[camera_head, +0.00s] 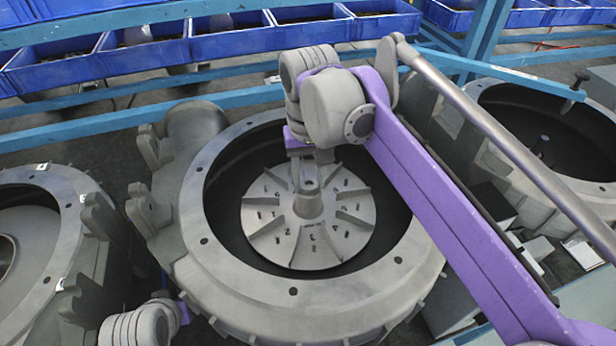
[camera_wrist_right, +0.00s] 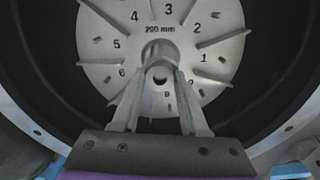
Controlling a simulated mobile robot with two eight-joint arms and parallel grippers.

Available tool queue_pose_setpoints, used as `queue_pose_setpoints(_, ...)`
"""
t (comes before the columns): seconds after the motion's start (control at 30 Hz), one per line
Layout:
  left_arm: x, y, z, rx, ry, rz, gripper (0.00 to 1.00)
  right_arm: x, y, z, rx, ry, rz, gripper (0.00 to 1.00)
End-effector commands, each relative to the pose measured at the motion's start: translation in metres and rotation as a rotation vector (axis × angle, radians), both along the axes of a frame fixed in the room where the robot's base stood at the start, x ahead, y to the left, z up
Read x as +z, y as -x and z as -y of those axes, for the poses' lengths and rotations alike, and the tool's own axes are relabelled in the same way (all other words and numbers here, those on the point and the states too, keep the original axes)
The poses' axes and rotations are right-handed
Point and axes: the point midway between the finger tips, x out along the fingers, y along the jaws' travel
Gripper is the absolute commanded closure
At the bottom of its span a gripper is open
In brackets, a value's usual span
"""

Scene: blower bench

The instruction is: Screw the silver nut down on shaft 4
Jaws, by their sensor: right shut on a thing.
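A grey bladed wheel (camera_head: 262,222) with a raised central hub (camera_head: 308,207) sits inside the open round middle casing (camera_head: 235,292). In the right wrist view the wheel (camera_wrist_right: 110,74) shows printed numbers around its hub. My right gripper (camera_head: 308,184) points down at the hub. Its fingers (camera_wrist_right: 160,62) are shut on a silver piece at the hub centre, which I take for the silver nut (camera_wrist_right: 160,76); it is mostly hidden between them. I cannot tell how far down it sits. My left gripper shows only partly at lower left (camera_head: 184,311); its fingers are unclear.
Similar casings stand at left (camera_head: 72,205) and right (camera_head: 598,188). Blue bins (camera_head: 150,58) line the back above blue rails (camera_head: 130,123). The middle casing's rim and wall surround the wheel. Dark open space lies between wheel and wall.

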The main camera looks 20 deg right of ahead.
Motion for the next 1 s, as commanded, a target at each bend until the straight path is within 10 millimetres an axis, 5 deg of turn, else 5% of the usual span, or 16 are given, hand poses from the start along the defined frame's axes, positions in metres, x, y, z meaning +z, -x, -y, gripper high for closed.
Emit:
queue_pose_setpoints(0.17, 0.0021, -0.0019, 0.0012, -0.001, 0.004, 0.004, 0.50, 0.0006, -0.0002, -0.0005, -0.064, -0.001, 0.000, 1.00)
queue_pose_setpoints(1.0, 0.0001, -0.0005, 0.0012, -0.001, 0.004, 0.002, 0.50, -0.0002, 0.0002, -0.0002, -1.407, -0.001, 0.002, 1.00)
